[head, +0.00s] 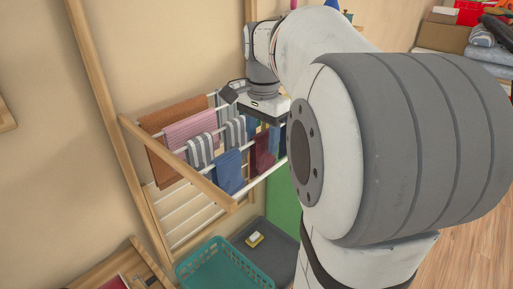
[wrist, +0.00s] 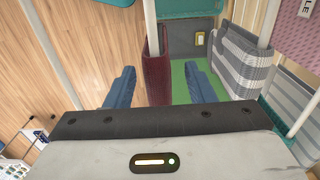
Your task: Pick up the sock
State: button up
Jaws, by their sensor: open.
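A dark red hanging cloth, perhaps the sock, hangs over a white rail of the drying rack; it is in the head view (head: 263,152) and the wrist view (wrist: 156,62). Its shape does not show clearly that it is a sock. My gripper (wrist: 160,70) is open, with one blue finger on each side of the dark red cloth in the wrist view. The cloth's near end is hidden behind the gripper body. In the head view the fingers are hard to make out among the laundry.
The wooden drying rack (head: 180,160) also holds a blue cloth (head: 229,172), grey striped cloths (head: 200,150), a pink towel (head: 190,128) and a brown towel (head: 158,118). A teal basket (head: 222,268) stands below. A striped cloth (wrist: 240,60) hangs close on the right in the wrist view.

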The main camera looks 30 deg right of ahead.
jog(key=shift+f, duration=1.05)
jog(key=c, duration=1)
